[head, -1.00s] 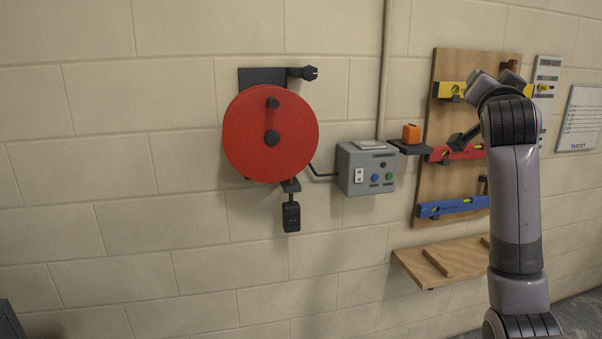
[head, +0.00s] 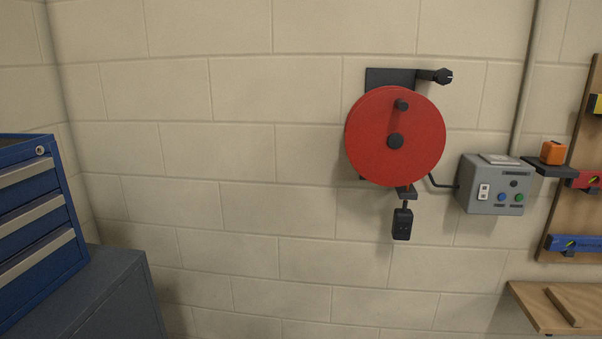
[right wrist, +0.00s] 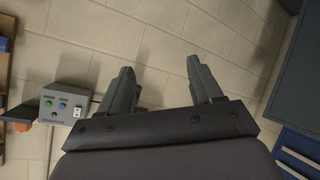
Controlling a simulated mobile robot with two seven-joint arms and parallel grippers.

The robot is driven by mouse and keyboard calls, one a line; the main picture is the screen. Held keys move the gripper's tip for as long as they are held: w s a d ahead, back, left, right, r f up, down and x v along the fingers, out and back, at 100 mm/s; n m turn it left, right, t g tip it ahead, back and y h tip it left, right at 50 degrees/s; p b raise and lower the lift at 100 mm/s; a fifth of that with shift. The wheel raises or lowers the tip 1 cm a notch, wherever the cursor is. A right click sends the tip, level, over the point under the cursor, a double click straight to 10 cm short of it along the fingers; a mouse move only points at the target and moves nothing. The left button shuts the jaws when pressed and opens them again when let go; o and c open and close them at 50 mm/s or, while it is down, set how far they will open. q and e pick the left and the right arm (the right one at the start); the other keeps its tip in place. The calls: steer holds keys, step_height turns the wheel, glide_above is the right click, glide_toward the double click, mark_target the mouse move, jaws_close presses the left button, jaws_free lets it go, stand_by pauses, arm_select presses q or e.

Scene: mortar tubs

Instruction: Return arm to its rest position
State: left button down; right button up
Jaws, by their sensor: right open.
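My right gripper (right wrist: 163,88) shows in the right wrist view with its two dark fingers spread apart and nothing between them. Bare block wall lies beyond the fingers. Neither of my arms or grippers shows in the head view. My left gripper is in no current view.
A red cable reel (head: 380,150) hangs on the wall beside a grey switch box (head: 492,185), which also shows in the right wrist view (right wrist: 70,105). An orange block (head: 553,152) sits on a small shelf. A blue drawer chest (head: 40,215) stands on a dark cabinet (head: 120,300) at left.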

steer(key=s+a+f+n+g+y, duration=0.2)
steer(key=s+a+f, duration=0.3)
steer(key=s+f, duration=0.45)
steer(key=s+a+r+m, duration=0.1)
steer(key=a+m, duration=0.4)
steer(key=a, duration=0.5)
steer(key=shift+s+a+r+y, duration=0.15)
steer(key=shift+s+r+y, duration=0.2)
steer(key=shift+s, duration=0.1)
